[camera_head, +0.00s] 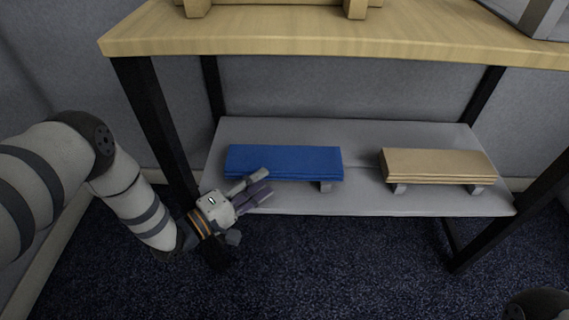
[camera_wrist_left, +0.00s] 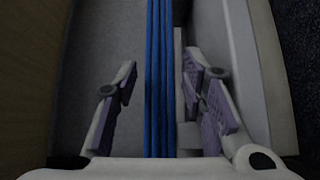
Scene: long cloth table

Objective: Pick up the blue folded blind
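The blue folded blind (camera_head: 284,160) lies flat in layers on the left part of the grey lower shelf, raised on small grey supports. My left gripper (camera_head: 262,184) is at its front edge, near its left end. In the left wrist view the layered blue edge of the blind (camera_wrist_left: 158,60) runs between the fingers of my left gripper (camera_wrist_left: 158,88). The fingers are open, with a visible gap to the blind on the left side and a narrower one on the right. My right gripper is out of view.
A tan folded blind (camera_head: 438,165) lies on supports at the right of the grey shelf (camera_head: 350,203). The wooden tabletop (camera_head: 300,38) is above, on black legs (camera_head: 153,120). The dark carpet (camera_head: 330,260) in front is clear.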

